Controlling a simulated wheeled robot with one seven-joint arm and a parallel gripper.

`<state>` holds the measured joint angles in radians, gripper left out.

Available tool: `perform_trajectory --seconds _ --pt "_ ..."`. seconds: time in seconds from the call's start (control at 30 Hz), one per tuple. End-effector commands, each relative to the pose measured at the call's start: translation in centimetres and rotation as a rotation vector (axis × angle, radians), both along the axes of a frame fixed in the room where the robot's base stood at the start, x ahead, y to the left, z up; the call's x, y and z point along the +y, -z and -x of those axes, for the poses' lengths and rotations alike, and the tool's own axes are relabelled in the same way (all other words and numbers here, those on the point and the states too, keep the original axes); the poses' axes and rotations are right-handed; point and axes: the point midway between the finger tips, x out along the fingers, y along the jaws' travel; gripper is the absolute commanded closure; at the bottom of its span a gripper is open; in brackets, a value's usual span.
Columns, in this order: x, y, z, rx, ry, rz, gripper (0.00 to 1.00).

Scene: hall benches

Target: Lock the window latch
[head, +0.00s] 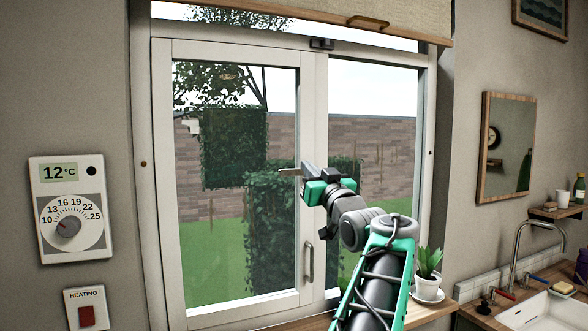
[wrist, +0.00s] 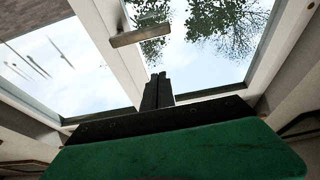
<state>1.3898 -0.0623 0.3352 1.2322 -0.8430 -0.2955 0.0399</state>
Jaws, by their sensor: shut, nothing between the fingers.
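The window (head: 312,120) has a white frame, with a left sash in front of the right pane. A grey metal lever that looks like the latch (head: 290,172) points left at mid-height of the middle stile. Its mount is hidden behind my gripper. In the wrist view, the lever (wrist: 140,36) is a flat bar on the white frame, just beyond my fingertips, with a gap showing. My gripper (head: 307,170) is shut and empty, close by the lever's right side. Its dark fingers (wrist: 157,88) are together in the wrist view. I cannot tell whether they touch the lever.
A vertical pull handle (head: 309,262) is lower on the stile. A small black fitting (head: 321,44) sits at the top of the frame. A blind (head: 330,12) hangs above. A potted plant (head: 428,265) stands on the sill, right of my arm. A thermostat (head: 70,208) is on the left wall.

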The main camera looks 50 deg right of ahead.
Motion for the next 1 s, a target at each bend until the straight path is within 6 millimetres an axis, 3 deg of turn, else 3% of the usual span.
perform_trajectory --seconds 0.27,0.67,0.77,1.0 --pt "-0.8 -0.9 -1.6 0.002 -0.002 -0.001 1.00" --pt "-4.9 -3.9 -8.6 0.003 -0.001 -0.003 1.00" --pt "-4.9 -1.2 -8.2 0.003 0.002 -0.006 1.00" --pt "-4.8 0.7 -8.1 0.003 0.002 -0.001 1.00"
